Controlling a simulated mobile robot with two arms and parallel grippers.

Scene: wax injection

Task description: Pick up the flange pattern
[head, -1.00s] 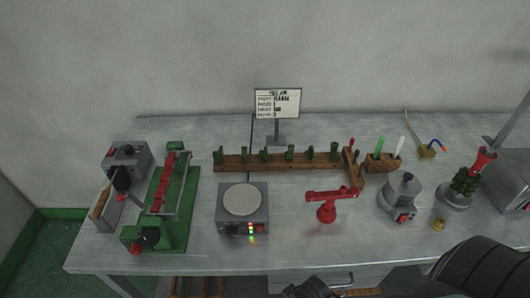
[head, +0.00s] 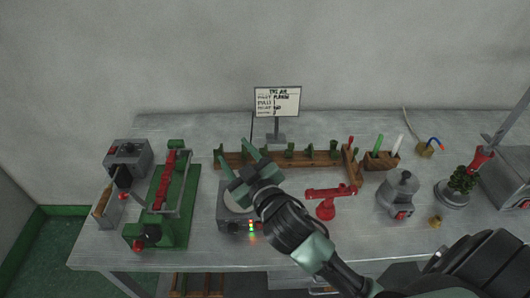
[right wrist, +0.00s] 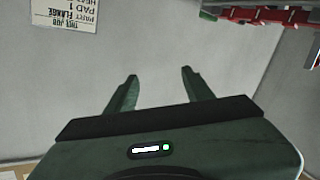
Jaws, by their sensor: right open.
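Several small green patterns stand in a row on a long wooden rack (head: 277,161) at the middle back of the bench. One green pattern (head: 290,150) shows near its middle. I cannot tell by shape which is the flange pattern. My right gripper (head: 234,152) is open, its two fingers pointing away over the rack's left end and hiding part of it. Nothing shows between its fingers (right wrist: 160,80) in the right wrist view, only grey wall behind. My left gripper is not in view.
A sign (head: 277,101) reading "FLANGE" stands behind the rack; it also shows upside down in the right wrist view (right wrist: 65,12). A grey box with a round plate (head: 227,222) is partly under my right arm. A red fixture (head: 327,203) stands to its right, a green machine (head: 182,205) to its left.

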